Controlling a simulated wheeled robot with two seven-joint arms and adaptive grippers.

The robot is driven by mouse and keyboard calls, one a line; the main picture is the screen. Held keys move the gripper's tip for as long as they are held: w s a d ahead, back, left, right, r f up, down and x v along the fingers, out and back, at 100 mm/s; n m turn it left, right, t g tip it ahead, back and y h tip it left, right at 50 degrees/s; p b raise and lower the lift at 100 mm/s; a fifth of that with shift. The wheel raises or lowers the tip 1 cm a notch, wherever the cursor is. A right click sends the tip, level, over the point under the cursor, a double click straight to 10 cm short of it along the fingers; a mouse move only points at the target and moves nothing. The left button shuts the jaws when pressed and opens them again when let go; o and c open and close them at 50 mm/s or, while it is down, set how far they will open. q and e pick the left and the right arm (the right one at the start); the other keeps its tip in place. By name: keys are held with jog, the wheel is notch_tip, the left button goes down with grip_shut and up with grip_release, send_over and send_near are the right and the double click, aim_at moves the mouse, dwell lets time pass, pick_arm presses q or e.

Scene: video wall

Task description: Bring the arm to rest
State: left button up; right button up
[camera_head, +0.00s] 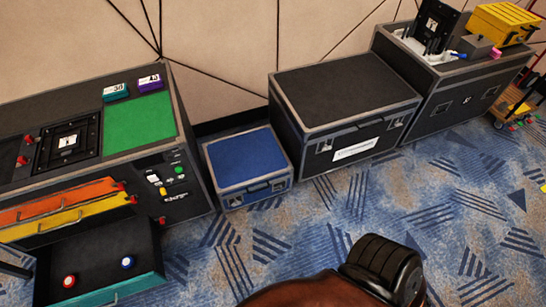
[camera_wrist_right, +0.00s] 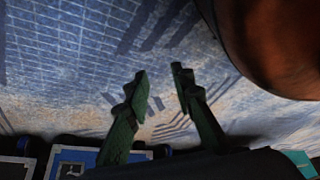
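My right gripper (camera_wrist_right: 160,80) shows in the right wrist view as two dark green fingers with a clear gap between their tips. Nothing is between them, and patterned carpet lies behind. The gripper itself is not visible in the head view. My left gripper is in neither view.
A control console (camera_head: 195,187) with pulled-out drawers, including a teal-fronted one (camera_head: 120,291), stands at the left. A blue-topped case (camera_head: 246,158), a large black case (camera_head: 345,85) and an equipment case (camera_head: 455,97) line the wall. The carpet (camera_head: 465,215) in front is mostly clear.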

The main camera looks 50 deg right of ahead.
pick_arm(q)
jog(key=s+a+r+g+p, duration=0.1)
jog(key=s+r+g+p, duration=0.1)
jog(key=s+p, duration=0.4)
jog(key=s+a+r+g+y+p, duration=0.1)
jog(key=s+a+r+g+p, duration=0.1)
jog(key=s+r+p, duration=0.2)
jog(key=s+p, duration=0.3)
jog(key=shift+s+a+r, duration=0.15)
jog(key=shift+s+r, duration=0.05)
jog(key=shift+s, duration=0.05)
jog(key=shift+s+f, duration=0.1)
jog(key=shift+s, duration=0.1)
pick_arm(e)
jog(key=s+d+r+g, duration=0.1)
jog(key=s+r+g, duration=0.1)
jog(key=s, duration=0.5)
jog(key=s+d+r+g+h, duration=0.1)
jog(key=s+d+r+g, duration=0.1)
jog(key=s+r, duration=0.2)
jog(key=s, duration=0.3)
jog(key=shift+d, duration=0.15)
